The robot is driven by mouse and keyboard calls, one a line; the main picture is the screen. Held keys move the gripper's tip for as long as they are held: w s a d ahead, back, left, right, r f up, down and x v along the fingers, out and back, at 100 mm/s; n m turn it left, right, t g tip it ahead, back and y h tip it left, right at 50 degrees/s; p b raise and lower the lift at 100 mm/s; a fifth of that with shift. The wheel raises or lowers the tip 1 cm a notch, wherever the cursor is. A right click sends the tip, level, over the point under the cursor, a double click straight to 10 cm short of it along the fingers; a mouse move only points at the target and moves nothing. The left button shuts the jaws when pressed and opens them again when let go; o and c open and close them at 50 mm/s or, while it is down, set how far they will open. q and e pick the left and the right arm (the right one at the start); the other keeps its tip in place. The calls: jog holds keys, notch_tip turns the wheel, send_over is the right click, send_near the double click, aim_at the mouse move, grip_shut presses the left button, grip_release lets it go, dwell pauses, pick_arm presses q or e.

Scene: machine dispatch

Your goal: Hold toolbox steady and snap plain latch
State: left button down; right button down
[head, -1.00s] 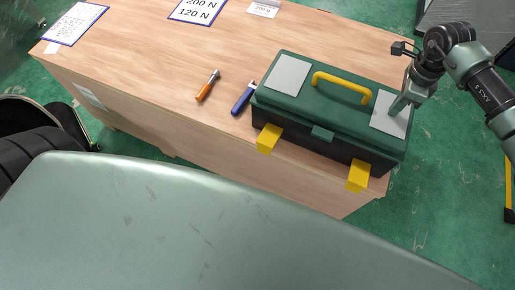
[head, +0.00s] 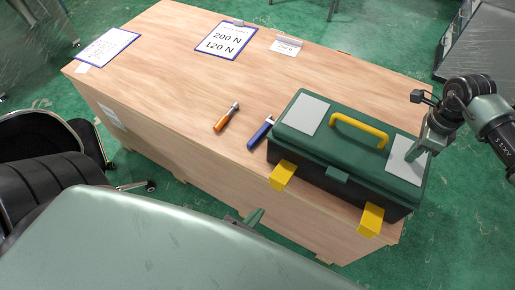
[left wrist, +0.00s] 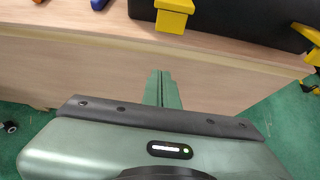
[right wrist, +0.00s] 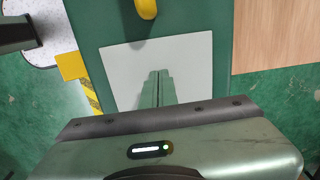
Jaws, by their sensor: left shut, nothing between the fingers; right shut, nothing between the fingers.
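The toolbox (head: 310,150) has a green lid, a dark body and a yellow handle (head: 359,131). It stands at the right end of the bench. Its front has a left yellow latch (head: 283,175) and a right yellow latch (head: 371,219); both also show in the left wrist view (left wrist: 173,15) (left wrist: 308,33). I cannot tell which is the plain one. My right gripper (head: 415,153) is shut and empty, its tips at the lid's right grey pad (right wrist: 190,60); contact is unclear. My left gripper (head: 254,216) is shut and empty, below and left of the left latch, apart from it.
On the bench (head: 180,75), an orange-handled tool (head: 226,117) and a blue-handled tool (head: 260,133) lie left of the toolbox. A clipboard reading 200 N and 120 N (head: 226,40) lies behind. A black chair (head: 50,150) stands at the left.

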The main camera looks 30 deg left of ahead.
aim_at(283, 175)
pick_arm(q)
jog(key=w, duration=0.7)
jog(key=shift+f, duration=0.2)
jog(key=shift+w+d, duration=0.1)
